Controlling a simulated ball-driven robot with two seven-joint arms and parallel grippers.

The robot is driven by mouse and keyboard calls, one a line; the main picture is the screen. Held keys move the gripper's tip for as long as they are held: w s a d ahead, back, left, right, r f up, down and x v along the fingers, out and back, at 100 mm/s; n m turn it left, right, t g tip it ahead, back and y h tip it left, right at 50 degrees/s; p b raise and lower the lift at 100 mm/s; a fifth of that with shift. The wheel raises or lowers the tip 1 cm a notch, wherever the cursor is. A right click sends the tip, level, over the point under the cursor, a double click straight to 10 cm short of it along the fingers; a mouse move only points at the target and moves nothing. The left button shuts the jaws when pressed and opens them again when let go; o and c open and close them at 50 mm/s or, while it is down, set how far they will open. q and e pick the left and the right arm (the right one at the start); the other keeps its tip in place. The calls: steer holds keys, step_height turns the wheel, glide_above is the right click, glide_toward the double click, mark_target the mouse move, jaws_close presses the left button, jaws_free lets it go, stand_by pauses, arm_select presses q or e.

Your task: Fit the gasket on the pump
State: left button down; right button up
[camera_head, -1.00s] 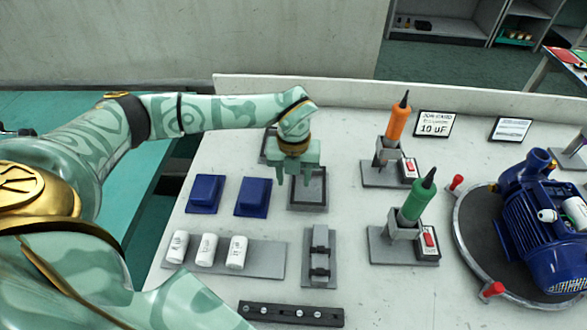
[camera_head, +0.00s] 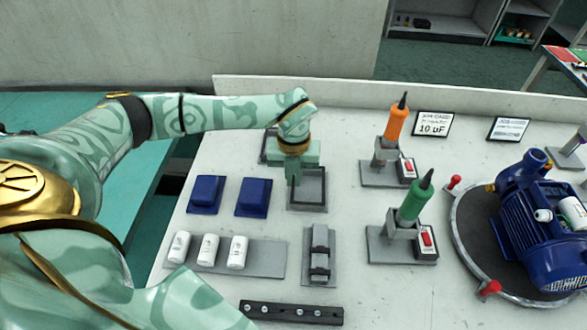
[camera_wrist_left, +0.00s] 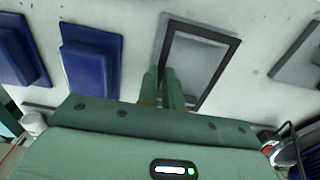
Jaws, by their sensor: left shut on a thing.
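The gasket (camera_head: 325,189) is a thin black square frame lying on a grey plate in the middle of the bench. My left gripper (camera_head: 293,184) points down and is shut on the gasket's left side. In the left wrist view the two fingers (camera_wrist_left: 166,84) are close together at the left side of the dark frame (camera_wrist_left: 229,58); the pinched part is hidden. The blue pump (camera_head: 548,235) stands on a round dark turntable (camera_head: 475,236) at the right. My right gripper is in neither view.
Two blue covers (camera_head: 206,192) lie left of the gasket. White cylinders (camera_head: 208,248) sit on a grey plate in front. Green (camera_head: 413,204) and orange (camera_head: 395,124) tools stand in holders between gasket and pump. Another dark-edged plate (camera_head: 268,147) is partly behind my gripper.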

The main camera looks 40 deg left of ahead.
arm_select(q)
steer(key=shift+w+r, duration=0.2)
steer(key=shift+r, duration=0.55)
steer(key=shift+s+r+p, duration=0.3)
steer(key=shift+r+p, duration=0.55)
steer(key=shift+p, duration=0.05)
steer(key=shift+w+r+p, duration=0.15)
steer(key=shift+r+p, duration=0.7)
steer(key=shift+r, duration=0.05)
